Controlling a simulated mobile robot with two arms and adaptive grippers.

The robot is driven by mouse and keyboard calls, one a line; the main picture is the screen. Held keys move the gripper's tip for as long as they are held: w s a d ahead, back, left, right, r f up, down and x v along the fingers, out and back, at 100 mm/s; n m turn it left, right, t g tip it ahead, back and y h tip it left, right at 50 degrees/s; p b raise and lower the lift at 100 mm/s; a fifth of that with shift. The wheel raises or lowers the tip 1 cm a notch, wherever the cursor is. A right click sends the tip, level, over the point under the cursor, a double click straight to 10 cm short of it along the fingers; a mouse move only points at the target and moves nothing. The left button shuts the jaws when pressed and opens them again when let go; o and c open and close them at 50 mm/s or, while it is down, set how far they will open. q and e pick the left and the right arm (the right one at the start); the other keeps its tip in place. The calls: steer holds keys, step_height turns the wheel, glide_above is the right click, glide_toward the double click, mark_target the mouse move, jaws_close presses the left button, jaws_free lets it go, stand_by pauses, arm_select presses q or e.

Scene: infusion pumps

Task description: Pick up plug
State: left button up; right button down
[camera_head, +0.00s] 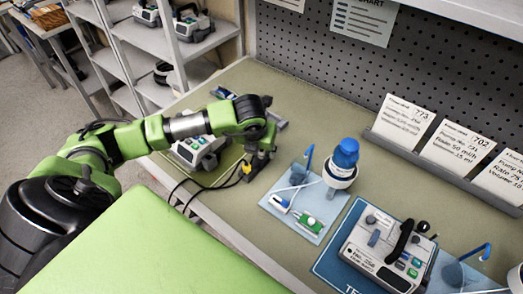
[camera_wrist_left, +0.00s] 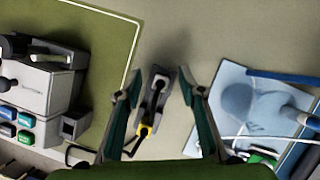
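The plug is a small black and yellow piece on a dark cable. In the head view the plug (camera_head: 247,169) is low over or on the bench, just under my left gripper (camera_head: 257,168), which partly hides it. In the left wrist view the plug (camera_wrist_left: 147,120) shows between the two fingers of my left gripper (camera_wrist_left: 163,90). The fingers are apart, with a gap on either side of the plug. I cannot tell whether the plug lies flat on the bench. My right gripper is in neither view.
A pump (camera_head: 194,153) stands left of the gripper. Label cards (camera_head: 404,120) line the back.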

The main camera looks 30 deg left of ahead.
arm_select(q)
steer(key=shift+f, duration=0.1)
jaws_close()
